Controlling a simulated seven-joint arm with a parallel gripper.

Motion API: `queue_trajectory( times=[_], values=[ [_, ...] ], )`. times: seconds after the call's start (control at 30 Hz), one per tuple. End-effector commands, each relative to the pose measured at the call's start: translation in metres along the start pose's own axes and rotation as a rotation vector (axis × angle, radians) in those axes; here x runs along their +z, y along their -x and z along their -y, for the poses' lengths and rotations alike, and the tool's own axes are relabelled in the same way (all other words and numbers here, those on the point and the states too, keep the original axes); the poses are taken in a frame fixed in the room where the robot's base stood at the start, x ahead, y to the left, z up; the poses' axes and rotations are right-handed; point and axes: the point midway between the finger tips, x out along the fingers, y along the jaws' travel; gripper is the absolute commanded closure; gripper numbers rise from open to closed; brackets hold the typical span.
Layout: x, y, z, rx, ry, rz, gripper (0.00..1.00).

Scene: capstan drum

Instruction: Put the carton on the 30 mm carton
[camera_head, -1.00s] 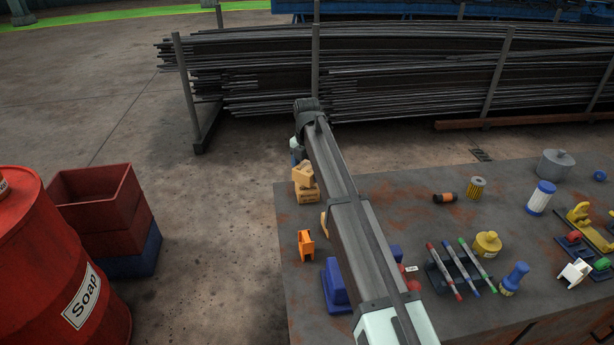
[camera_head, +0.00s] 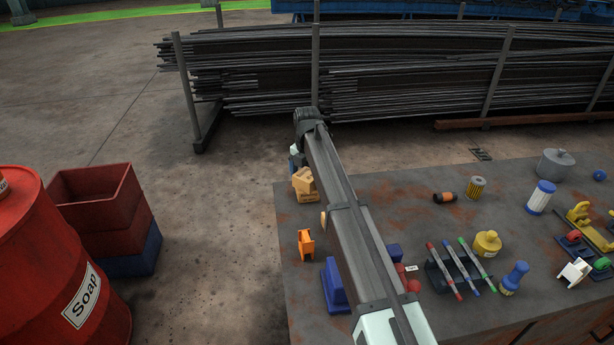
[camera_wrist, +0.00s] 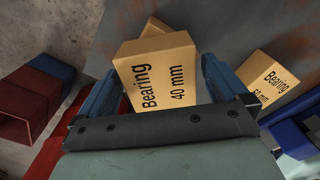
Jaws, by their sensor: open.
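A tan carton (camera_wrist: 160,72) marked "Bearing 40 mm" lies between the two blue fingers of my gripper (camera_wrist: 158,67) in the wrist view. My gripper is open, with the fingers on either side of the carton. Another carton (camera_wrist: 155,27) shows just behind and beneath it; its label is hidden, so I cannot read 30 mm. In the head view the upper carton (camera_head: 303,180) sits on the lower carton (camera_head: 306,196), turned relative to it, at the table's far left corner. My gripper is mostly hidden by my arm there.
A third carton (camera_wrist: 266,77), its number partly covered, stands to the right in the wrist view. An orange holder (camera_head: 306,244) and a blue block (camera_head: 334,286) are nearer on the table (camera_head: 400,205). Red and blue crates (camera_head: 97,215) stand on the floor at left.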

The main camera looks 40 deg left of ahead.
Motion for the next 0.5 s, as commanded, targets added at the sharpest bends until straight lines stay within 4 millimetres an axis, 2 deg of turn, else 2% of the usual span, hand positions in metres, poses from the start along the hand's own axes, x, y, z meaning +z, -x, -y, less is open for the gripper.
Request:
queue_trajectory(
  times=[0.13,0.27,0.5],
  values=[
    [0.000,0.003,0.000,0.000,0.000,0.000,0.00],
    [0.000,0.016,0.000,0.001,0.000,0.001,0.00],
    [0.001,0.059,-0.001,0.002,0.000,0.001,0.00]
  ],
)
